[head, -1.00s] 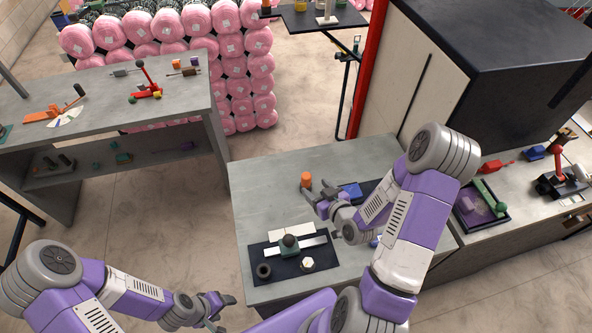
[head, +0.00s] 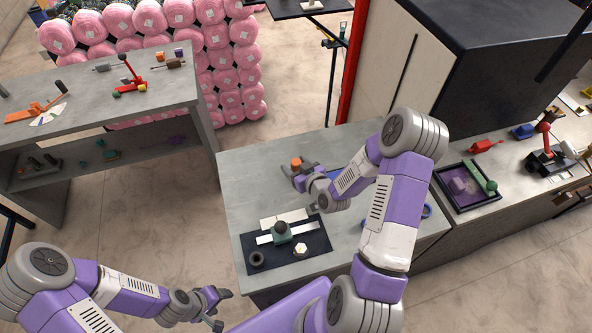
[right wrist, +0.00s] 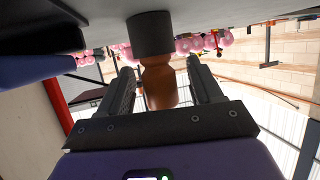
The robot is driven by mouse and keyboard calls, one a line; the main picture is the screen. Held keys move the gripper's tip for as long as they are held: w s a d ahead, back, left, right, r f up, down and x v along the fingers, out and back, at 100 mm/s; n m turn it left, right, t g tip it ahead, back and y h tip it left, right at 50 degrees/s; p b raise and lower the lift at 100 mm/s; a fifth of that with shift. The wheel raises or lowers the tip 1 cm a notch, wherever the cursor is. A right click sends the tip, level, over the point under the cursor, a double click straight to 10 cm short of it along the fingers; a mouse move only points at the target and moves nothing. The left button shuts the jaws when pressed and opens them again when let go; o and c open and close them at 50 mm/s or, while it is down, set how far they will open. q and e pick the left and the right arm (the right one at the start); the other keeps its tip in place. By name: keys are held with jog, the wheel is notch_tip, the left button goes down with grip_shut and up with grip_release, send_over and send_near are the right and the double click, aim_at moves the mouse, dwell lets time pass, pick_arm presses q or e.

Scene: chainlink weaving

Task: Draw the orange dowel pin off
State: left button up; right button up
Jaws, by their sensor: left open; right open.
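The orange dowel pin (head: 296,162) stands on the grey workbench in the head view. In the right wrist view the pin (right wrist: 160,85) looks brown-orange and rises from a dark round holder (right wrist: 150,33) against the bench surface. My right gripper (head: 300,174) is at the pin, partly hiding it. In the right wrist view its two fingers (right wrist: 160,68) are open, one on each side of the pin, with visible gaps. My left gripper (head: 219,308) is open and empty at the lower left, off the bench's front edge.
A dark mat (head: 314,266) with a green block, a metal strip, a black ring and a white hex piece lies near the bench front. A blue part (head: 337,174) is partly hidden behind my right arm. A side counter with a dark tray (head: 452,203) stands right.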

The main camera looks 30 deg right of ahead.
jog(key=c, duration=1.1)
jog(key=shift+o, duration=0.2)
jog(key=shift+r, duration=0.1)
notch_tip(320, 180, up, 10)
jog(key=shift+f, duration=0.1)
dwell(0.4)
dwell(0.3)
